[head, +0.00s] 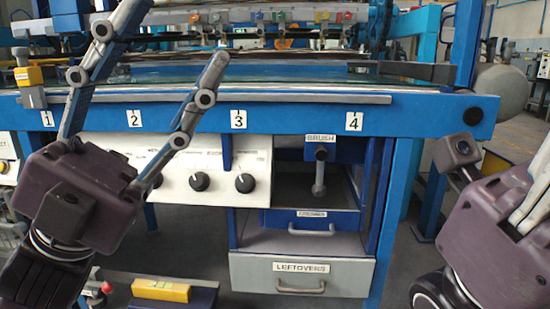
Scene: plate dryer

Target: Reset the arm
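My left gripper (159,50) is in front of the left part of the blue machine (290,122). Its two fingers point up and stand wide apart, with nothing between them. They overlap the machine's front edge in the picture; I cannot tell whether they touch it. My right gripper (535,208) is at the right edge, to the right of the machine's front leg. Its fingertips are cut off by the picture edge, so its opening is hidden. I see no object held by it.
A white panel with black knobs (199,181) sits under the numbered rail. A brush holder (320,153) hangs above the drawer marked LEFTOVERS (301,272). A yellow block (160,290) lies low at left. Floor shows between the machine and my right arm.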

